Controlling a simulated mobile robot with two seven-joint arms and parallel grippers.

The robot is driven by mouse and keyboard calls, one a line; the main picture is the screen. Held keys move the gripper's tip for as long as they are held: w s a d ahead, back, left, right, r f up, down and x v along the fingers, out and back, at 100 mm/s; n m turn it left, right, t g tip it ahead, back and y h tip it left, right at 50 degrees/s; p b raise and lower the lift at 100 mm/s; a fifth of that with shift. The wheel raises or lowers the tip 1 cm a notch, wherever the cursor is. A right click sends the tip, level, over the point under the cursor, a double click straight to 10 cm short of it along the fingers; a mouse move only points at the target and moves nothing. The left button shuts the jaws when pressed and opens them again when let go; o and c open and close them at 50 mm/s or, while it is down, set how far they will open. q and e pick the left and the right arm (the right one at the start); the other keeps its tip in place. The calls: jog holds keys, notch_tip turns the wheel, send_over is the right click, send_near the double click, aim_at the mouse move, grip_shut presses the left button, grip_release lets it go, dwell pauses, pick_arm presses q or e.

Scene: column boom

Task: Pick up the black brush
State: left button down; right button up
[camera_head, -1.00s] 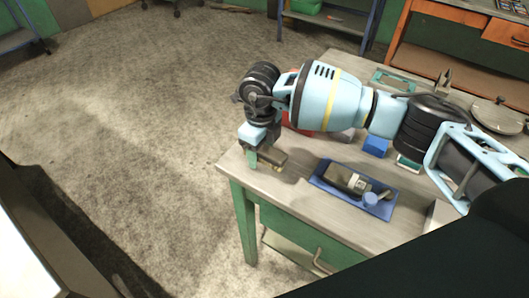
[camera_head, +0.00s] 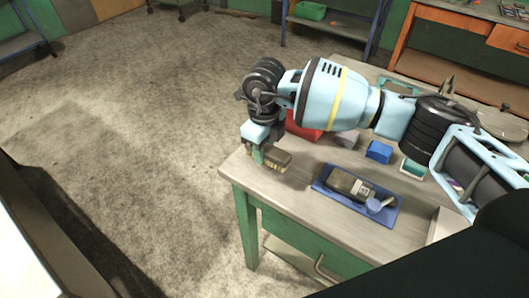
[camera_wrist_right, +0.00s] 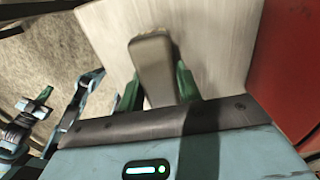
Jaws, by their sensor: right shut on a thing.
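The black brush (camera_head: 279,159) is at the near left corner of the workbench in the head view, with a dark body and paler bristles below. My right gripper (camera_head: 258,156) is shut on one end of it from above. In the right wrist view the brush (camera_wrist_right: 153,62) is a grey-brown block between the green fingers (camera_wrist_right: 158,88). I cannot tell whether the brush touches the bench top or is just above it. My left gripper is not in the head view; light-blue and black arm parts at the left of the wrist view are too small to read.
A blue tray (camera_head: 327,190) with a dark bottle (camera_head: 350,184) stands right of the brush. A red box (camera_head: 302,124), a blue block (camera_head: 379,151) and a green-and-white box (camera_head: 412,168) are farther back on the workbench (camera_head: 290,209). The floor to the left is clear.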

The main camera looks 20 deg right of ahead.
jog(key=shift+r, duration=0.85)
jog(key=s, duration=0.4)
jog(key=s+a, duration=0.1)
jog(key=s, duration=0.1)
jog(key=shift+s+r, duration=0.2)
jog(key=shift+r, duration=0.1)
jog(key=s+a, duration=0.1)
jog(key=s, duration=0.8)
jog(key=shift+s+a+r, duration=0.2)
jog(key=shift+s+r, duration=0.05)
jog(key=shift+r, duration=0.15)
